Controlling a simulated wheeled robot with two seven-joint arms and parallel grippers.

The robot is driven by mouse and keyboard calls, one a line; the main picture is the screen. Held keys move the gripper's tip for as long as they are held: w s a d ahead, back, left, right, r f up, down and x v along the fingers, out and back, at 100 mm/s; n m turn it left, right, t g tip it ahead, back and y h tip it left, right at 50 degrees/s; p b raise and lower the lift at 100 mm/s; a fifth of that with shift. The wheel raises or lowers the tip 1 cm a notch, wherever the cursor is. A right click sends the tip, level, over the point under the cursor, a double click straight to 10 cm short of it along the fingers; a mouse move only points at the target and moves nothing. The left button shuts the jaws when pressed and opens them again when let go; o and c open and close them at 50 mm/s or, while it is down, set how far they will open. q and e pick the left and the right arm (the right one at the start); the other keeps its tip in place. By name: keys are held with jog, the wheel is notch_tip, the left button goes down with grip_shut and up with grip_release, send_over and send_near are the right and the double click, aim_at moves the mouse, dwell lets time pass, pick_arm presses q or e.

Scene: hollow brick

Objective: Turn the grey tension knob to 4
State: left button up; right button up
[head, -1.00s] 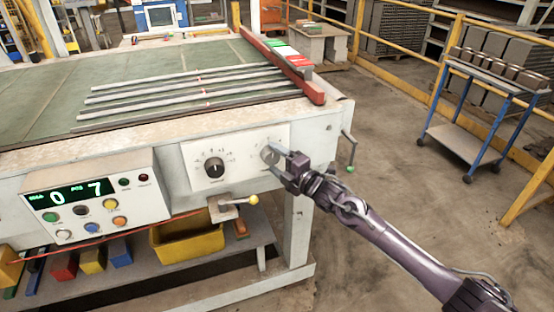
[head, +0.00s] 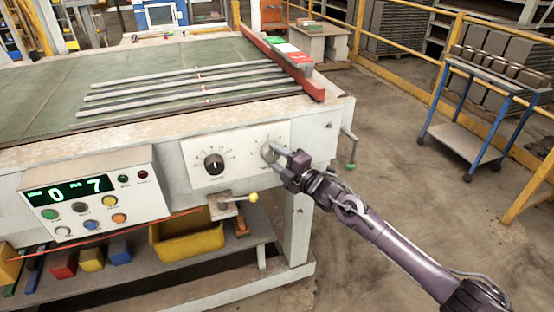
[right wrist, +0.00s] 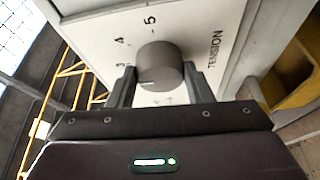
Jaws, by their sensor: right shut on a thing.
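The grey tension knob (right wrist: 163,62) is round, on a white panel marked TENSION (right wrist: 215,50). Numbers 4 and 5 show on its dial, with a partly hidden number beside 4. A short pale line shows low on the knob's face; I cannot tell exactly which number it points to. My right gripper (right wrist: 158,86) is shut on the knob, one finger on each side. In the head view my right gripper (head: 278,155) mostly covers the knob (head: 268,152). My left gripper is not in view.
A black knob (head: 214,164) sits on the same panel to the left. A yellow-tipped lever (head: 252,198) is below, and a crank with a green end (head: 349,165) is at the right corner. A button box (head: 95,200) shows 0 and 7.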

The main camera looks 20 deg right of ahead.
jog(key=m+b, duration=0.1)
jog(key=m, duration=0.1)
jog(key=m+t+b, duration=0.1)
jog(key=m, duration=0.1)
jog(key=shift+a+f+b, duration=0.1)
jog(key=shift+f+b, duration=0.25)
jog(key=shift+f, duration=0.05)
jog(key=shift+m+t+h+b, duration=0.3)
jog(key=shift+m+t+b, duration=0.65)
jog(key=shift+m, duration=1.25)
jog(key=shift+m+t, duration=0.25)
jog(key=shift+m, duration=0.05)
jog(key=o, duration=1)
jog(key=shift+r, duration=0.1)
jog(key=v, duration=0.7)
jog(key=shift+s+b, duration=0.35)
jog(key=shift+s, duration=0.05)
